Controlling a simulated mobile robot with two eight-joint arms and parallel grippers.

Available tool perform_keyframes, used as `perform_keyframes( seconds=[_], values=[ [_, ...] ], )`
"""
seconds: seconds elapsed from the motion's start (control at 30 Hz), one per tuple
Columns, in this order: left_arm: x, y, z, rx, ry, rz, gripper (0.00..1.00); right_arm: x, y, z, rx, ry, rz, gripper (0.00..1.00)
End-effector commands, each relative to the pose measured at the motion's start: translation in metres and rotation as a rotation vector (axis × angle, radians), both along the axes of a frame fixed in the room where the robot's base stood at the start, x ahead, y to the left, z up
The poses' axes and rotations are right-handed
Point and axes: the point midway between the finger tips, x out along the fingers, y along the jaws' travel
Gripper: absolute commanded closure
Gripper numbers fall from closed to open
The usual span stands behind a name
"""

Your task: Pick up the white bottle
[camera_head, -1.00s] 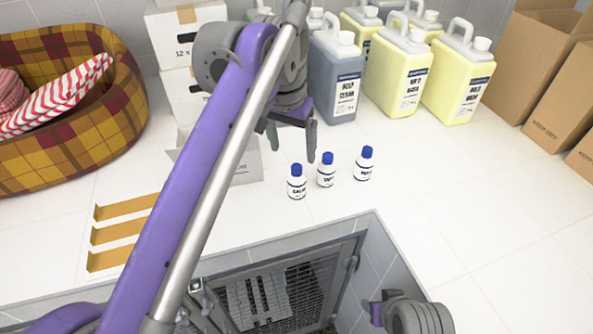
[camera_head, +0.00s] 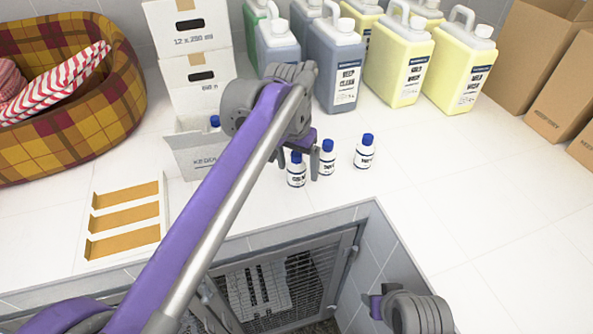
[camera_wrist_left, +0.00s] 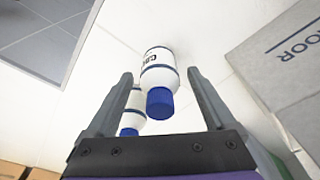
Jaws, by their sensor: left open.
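Three small white bottles with blue caps and dark lettering stand upright on the white tiled surface in the head view: a left one (camera_head: 296,175), a middle one (camera_head: 326,163) and a right one (camera_head: 364,155). My left gripper (camera_head: 298,169) is open at the left bottle, one finger to each side of it. In the left wrist view the left bottle (camera_wrist_left: 158,74) shows between the fingers, with no clear contact. The middle bottle (camera_wrist_left: 132,112) is partly hidden behind it and the left finger. My right gripper (camera_head: 376,303) shows only in part at the bottom; its jaws are unclear.
Large jugs (camera_head: 398,70) stand behind the bottles. An open grey-white carton (camera_head: 197,155) with a blue-capped bottle is left of the gripper, by stacked boxes (camera_head: 188,30). A plaid pet bed (camera_head: 70,130) is far left. A sunken wire-mesh cage (camera_head: 322,285) lies in front.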

Motion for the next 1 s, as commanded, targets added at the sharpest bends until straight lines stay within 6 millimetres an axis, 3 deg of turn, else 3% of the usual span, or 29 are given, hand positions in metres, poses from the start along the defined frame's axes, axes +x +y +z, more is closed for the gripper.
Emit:
perform_keyframes(
  seconds=[0.17,0.6,0.67,1.0],
  values=[
    [0.0001,0.0001,0.0003,0.000,0.000,0.000,0.12,0.0001,0.0000,0.0003,0.000,0.000,0.000,0.50],
    [0.0001,0.0001,0.0005,0.000,0.000,0.000,0.91,0.0001,0.0000,0.0003,0.000,0.000,0.000,0.50],
    [0.0001,0.0001,0.0005,0.000,0.000,0.000,1.00,0.0001,0.0000,0.0003,0.000,0.000,0.000,0.50],
    [0.0001,-0.0001,0.0070,0.000,0.000,0.000,1.00,0.0004,0.0000,0.0013,0.000,-0.001,0.000,0.50]
  ],
)
